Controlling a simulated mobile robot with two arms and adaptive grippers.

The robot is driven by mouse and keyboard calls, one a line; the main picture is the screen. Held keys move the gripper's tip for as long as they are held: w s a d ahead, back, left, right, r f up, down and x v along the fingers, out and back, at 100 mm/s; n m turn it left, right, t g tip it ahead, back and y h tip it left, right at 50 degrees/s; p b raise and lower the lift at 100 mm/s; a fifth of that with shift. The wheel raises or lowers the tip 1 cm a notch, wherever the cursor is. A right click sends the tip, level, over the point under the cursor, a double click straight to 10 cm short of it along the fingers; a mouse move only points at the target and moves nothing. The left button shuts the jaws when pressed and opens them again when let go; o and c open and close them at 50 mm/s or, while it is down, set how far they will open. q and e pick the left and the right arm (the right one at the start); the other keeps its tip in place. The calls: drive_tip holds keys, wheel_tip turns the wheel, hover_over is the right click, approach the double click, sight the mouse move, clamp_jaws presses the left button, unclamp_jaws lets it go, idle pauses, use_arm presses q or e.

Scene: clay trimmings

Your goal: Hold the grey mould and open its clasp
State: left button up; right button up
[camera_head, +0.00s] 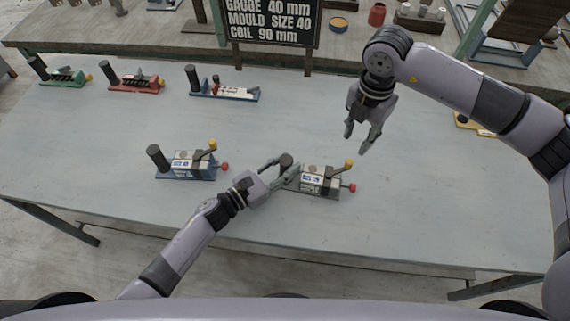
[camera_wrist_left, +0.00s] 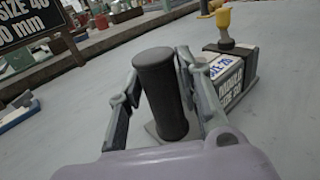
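The grey mould (camera_head: 317,183) stands on the table, front of centre, with a white and blue size label, a yellow-knobbed lever (camera_head: 348,164) and a red knob (camera_head: 352,188) at its right end. Its dark upright post (camera_head: 286,160) is at its left end. My left gripper (camera_head: 284,172) has one finger on each side of this post. The left wrist view shows the post (camera_wrist_left: 162,95) between the fingers, but firm contact on both sides is unclear. The yellow knob (camera_wrist_left: 223,18) stands upright there. My right gripper (camera_head: 357,140) is open and empty above the table, behind and right of the mould.
A blue mould (camera_head: 178,175) stands to the left. Green (camera_head: 62,78), red (camera_head: 134,83) and blue-white (camera_head: 224,93) moulds line the back left. A black sign (camera_head: 270,22) stands behind. A yellow item (camera_head: 470,124) is partly hidden by my right arm. The table's middle is clear.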

use_arm(q)
drive_tip(key=shift+c, duration=0.3)
clamp_jaws()
idle(0.3)
